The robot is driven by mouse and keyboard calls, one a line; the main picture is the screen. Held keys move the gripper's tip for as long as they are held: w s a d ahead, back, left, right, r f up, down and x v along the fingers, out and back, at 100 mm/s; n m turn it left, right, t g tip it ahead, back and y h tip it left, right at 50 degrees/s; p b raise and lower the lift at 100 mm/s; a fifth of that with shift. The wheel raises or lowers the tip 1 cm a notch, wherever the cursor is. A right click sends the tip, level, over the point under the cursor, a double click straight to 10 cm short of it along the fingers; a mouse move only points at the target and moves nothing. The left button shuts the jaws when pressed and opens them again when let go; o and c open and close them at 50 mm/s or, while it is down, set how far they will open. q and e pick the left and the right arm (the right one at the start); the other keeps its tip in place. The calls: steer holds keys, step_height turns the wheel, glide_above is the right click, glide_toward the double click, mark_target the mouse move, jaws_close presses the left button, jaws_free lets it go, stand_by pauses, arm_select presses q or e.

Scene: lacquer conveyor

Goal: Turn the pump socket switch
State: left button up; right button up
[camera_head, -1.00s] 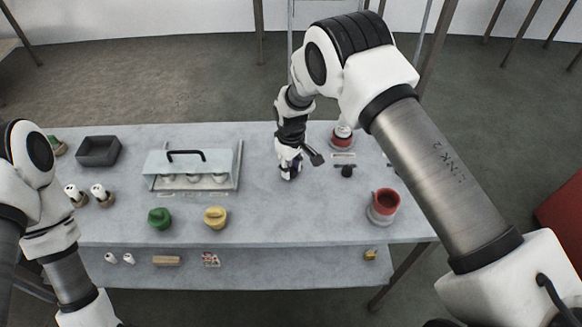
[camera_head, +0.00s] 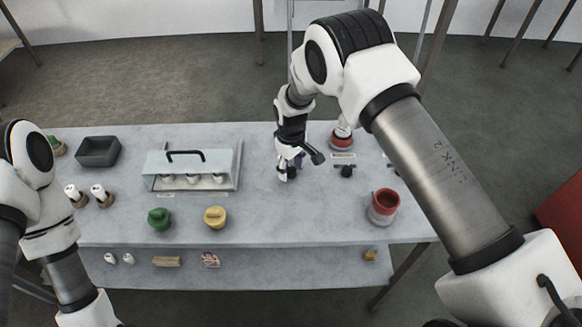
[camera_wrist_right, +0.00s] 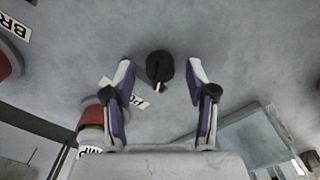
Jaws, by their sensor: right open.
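The black knob-like switch (camera_head: 346,171) stands on the table in front of a small white label (camera_head: 343,156). Behind them is a red socket (camera_head: 341,143) with a white part on top. In the right wrist view a black knob (camera_wrist_right: 159,68) with a white mark lies ahead of the fingertips, beside a partly hidden label (camera_wrist_right: 138,100). My left gripper is out of frame.
A covered rack (camera_head: 238,170) stands left of the right gripper. A red pot (camera_head: 384,206) stands at front right. Green (camera_head: 160,218) and yellow (camera_head: 215,217) lidded pots sit near the front edge. A dark tray (camera_head: 98,151) is at far left. My right arm hides the table's right side.

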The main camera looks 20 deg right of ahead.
mark_target(291, 168)
step_height(291, 168, up, 12)
steer(key=shift+f, duration=0.2)
